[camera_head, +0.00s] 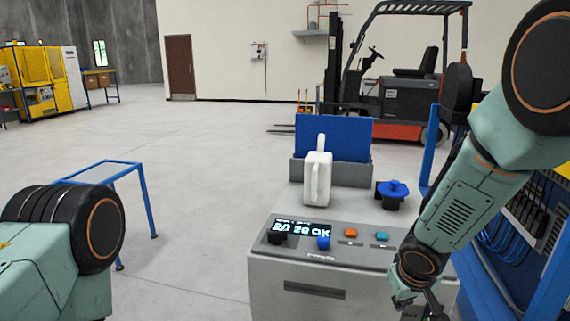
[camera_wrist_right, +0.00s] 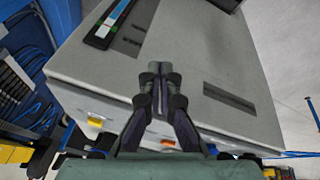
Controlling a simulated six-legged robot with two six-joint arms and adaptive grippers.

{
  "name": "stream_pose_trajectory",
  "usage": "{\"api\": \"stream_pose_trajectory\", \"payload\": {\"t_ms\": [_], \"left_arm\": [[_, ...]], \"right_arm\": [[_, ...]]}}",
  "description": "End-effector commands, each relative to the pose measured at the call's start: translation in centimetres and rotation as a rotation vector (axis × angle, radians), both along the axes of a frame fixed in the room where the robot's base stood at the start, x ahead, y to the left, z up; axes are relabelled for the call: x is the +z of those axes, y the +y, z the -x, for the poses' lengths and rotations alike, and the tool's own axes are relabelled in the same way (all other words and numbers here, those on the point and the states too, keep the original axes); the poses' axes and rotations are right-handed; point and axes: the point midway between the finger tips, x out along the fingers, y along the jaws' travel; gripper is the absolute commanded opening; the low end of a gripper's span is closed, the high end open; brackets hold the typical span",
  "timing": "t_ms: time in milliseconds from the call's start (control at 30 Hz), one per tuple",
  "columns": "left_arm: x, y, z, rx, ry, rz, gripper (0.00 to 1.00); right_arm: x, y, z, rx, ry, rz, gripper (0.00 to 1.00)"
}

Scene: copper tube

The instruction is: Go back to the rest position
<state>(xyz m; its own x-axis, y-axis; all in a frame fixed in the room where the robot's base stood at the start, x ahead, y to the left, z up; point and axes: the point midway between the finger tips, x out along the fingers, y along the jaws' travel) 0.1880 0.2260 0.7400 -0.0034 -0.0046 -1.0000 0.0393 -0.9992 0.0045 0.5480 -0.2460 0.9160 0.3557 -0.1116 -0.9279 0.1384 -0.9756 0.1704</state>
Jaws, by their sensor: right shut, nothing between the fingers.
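My right arm comes in from the right in the head view, and its gripper (camera_head: 428,308) hangs at the lower right, beside the front right of the grey console (camera_head: 270,283) and partly cut off by the frame edge. In the right wrist view the gripper (camera_wrist_right: 160,68) is shut with its fingertips together and nothing between them. The grey casing (camera_wrist_right: 215,55) lies beyond the fingertips; I cannot tell the gap. Part of my left arm shows at the lower left of the head view; its gripper is out of view.
The console carries a lit display (camera_head: 300,229), a white handled part (camera_head: 317,178), a blue-topped knob (camera_head: 392,190) and a blue upright panel (camera_head: 333,137). A blue frame (camera_head: 147,200) stands left. A forklift (camera_head: 405,100) is parked behind. Open floor (camera_head: 215,150) lies between.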

Motion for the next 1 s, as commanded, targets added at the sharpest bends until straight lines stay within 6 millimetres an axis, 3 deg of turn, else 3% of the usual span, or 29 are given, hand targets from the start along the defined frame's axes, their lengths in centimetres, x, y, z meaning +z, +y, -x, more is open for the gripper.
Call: {"api": "stream_pose_trajectory", "payload": {"t_ms": [33,233,400,633,700,800,1000], "left_arm": [[-0.4,0.0,0.0,0.0,0.0,0.0,0.54],[-1.6,0.0,0.1,0.0,0.001,0.0,0.54],[-2.9,0.0,0.1,0.0,0.001,0.0,0.54],[-4.3,0.0,0.1,0.0,0.001,0.0,0.54],[-4.6,0.0,0.1,0.0,0.001,0.0,0.54],[-4.9,0.0,0.1,0.0,0.001,0.0,0.54],[-4.9,0.0,0.1,0.0,0.001,0.0,0.54]], "right_arm": [[-2.5,1.4,2.1,0.03,0.024,-0.062,0.0],[-10.4,4.9,10.2,0.058,0.043,-0.244,0.0],[-16.3,3.9,19.5,-0.036,0.075,-0.239,0.0],[-20.7,1.7,31.2,-0.188,0.248,-0.168,0.0],[-21.5,1.7,33.6,-0.2,0.302,-0.163,0.0],[-22.4,1.7,35.5,-0.206,0.343,-0.162,0.0],[-22.7,1.7,36.1,-0.207,0.357,-0.16,0.0]]}}
